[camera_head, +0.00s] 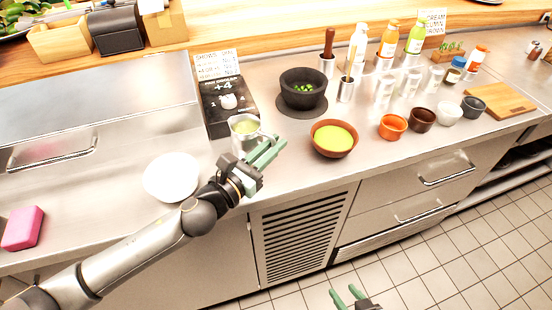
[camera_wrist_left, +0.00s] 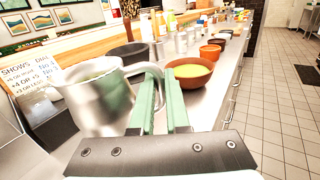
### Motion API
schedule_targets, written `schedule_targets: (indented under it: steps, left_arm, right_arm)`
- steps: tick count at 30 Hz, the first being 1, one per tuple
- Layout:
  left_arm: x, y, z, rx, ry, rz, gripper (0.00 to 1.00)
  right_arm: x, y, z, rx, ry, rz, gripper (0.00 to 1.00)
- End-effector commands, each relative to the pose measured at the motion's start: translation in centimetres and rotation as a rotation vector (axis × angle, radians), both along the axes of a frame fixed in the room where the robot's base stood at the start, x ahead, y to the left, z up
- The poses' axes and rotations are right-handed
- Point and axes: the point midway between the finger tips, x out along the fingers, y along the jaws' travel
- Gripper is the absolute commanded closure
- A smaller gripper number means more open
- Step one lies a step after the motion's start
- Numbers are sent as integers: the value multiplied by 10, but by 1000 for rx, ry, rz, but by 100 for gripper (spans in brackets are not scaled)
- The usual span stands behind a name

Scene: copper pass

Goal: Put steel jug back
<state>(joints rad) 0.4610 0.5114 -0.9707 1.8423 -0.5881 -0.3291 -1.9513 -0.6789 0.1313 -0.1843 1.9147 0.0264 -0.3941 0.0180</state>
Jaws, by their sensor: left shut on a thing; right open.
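The steel jug (camera_head: 240,138) stands at the front of the black dial unit in the head view, with pale yellow-green liquid in it. It fills the left of the left wrist view (camera_wrist_left: 98,105), its handle toward my fingers. My left gripper (camera_head: 268,152) is shut on the jug's handle, with its green fingers at the handle on the right side. I cannot tell whether the jug touches the counter. My right gripper (camera_head: 348,296) is open and empty at the bottom of the head view, in front of the drawers and over the floor.
The black dial unit (camera_head: 222,88) with a "+4" sign is behind the jug. A brown bowl of yellow-green contents (camera_head: 333,138), a dark mortar (camera_head: 302,90) and several small bowls are to the right. A white bowl (camera_head: 172,177) and pink sponge (camera_head: 22,228) are left.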

Motion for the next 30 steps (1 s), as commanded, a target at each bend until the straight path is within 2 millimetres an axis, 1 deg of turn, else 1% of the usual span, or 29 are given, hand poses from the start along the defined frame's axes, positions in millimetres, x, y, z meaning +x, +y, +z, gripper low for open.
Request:
schedule_targets:
  steps: [5, 7, 9, 12, 14, 20, 25, 26, 30]
  left_arm:
    - [4, -5, -7, -1, -3, 0, 100]
    - [7, -9, -13, -1, 0, 0, 100]
    - [6, -7, -26, -3, 3, 1, 100]
    - [6, -8, -39, -2, 2, 1, 100]
    - [6, -7, -42, -2, 1, 1, 100]
    - [6, -7, -40, 0, -1, 0, 100]
    - [6, -7, -45, 1, -2, 0, 100]
    - [6, -7, -45, 1, 0, 1, 83]
    - [6, -7, -45, 1, 1, 0, 68]
  right_arm:
    - [0, 0, -4, 0, 1, 0, 50]
    - [0, 0, -6, 0, 1, 0, 50]
    - [0, 0, -10, 0, 1, 0, 50]
    - [0, 0, -15, 0, 1, 0, 50]
    - [0, 0, -15, 0, 1, 0, 50]
    - [0, 0, -14, 0, 1, 0, 50]
    - [0, 0, -18, 0, 1, 0, 50]
    - [0, 0, -17, 0, 1, 0, 50]
    - [0, 0, -16, 0, 1, 0, 50]
